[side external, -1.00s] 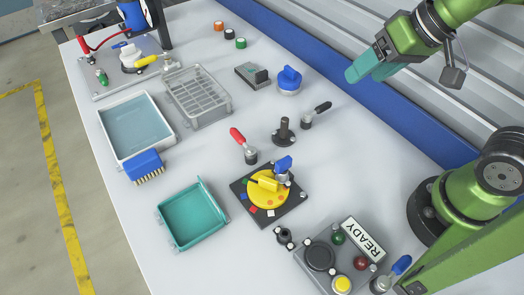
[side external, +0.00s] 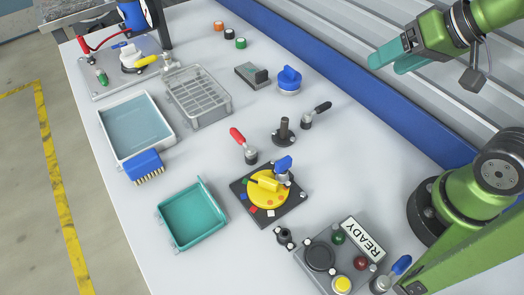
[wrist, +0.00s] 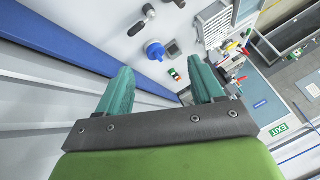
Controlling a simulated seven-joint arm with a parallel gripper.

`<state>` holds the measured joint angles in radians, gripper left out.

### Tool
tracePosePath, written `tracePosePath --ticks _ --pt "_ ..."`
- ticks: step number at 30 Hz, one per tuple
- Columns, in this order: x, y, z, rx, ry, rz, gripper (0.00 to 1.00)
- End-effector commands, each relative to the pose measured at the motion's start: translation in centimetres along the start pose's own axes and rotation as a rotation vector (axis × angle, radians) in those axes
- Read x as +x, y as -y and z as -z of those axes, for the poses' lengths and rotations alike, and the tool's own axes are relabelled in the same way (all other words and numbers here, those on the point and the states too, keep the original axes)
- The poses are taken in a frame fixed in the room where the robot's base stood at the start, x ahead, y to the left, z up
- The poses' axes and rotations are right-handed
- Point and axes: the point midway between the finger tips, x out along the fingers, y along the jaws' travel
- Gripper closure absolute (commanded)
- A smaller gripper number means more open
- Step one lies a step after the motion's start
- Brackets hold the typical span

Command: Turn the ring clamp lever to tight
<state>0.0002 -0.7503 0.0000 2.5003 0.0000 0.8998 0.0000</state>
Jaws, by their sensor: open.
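My gripper (side external: 390,64) is open and empty, high above the blue back strip at the upper right of the side view. Its two teal fingers stand apart in the wrist view (wrist: 163,70). No part is labelled as the ring clamp. Several levers stand on the bench, well away from my gripper: a red-handled lever (side external: 240,140), a black-handled lever (side external: 318,111) and a blue-handled lever (side external: 395,271). I cannot tell which is the clamp lever.
A yellow dial (side external: 266,197) sits on a dark plate. A READY control box (side external: 335,255), black post (side external: 284,132), blue knob (side external: 289,80), wire basket (side external: 220,112), white tray (side external: 107,116) and teal tray (side external: 165,229) occupy the bench. The bench centre-right is clear.

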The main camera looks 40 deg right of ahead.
Motion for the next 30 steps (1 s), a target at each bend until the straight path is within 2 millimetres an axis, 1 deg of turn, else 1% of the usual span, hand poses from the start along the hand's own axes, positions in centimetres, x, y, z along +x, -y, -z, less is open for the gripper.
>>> tracePosePath --ticks 6,8,10,12,14,17,21,23,26,27,30 --pt "0.0 0.0 0.0 0.000 0.000 0.000 0.33" --pt "0.0 0.1 0.0 -0.002 0.002 0.001 0.42" --pt "0.5 0.2 -0.3 -0.009 0.024 0.000 0.53" --pt "1.4 0.4 -0.6 -0.019 0.065 -0.007 0.53" --pt "2.2 1.1 -0.3 -0.037 0.103 -0.012 0.53" --pt "4.0 3.0 0.8 -0.075 0.184 -0.022 0.53" --pt "7.0 6.5 2.5 -0.138 0.304 -0.038 0.53" --pt "8.6 8.0 3.0 -0.165 0.354 -0.047 0.53" --pt "11.4 10.7 3.6 -0.207 0.433 -0.061 0.53" --pt "12.6 11.8 3.7 -0.222 0.465 -0.067 0.53" --pt "15.5 14.3 3.8 -0.258 0.534 -0.082 0.53"
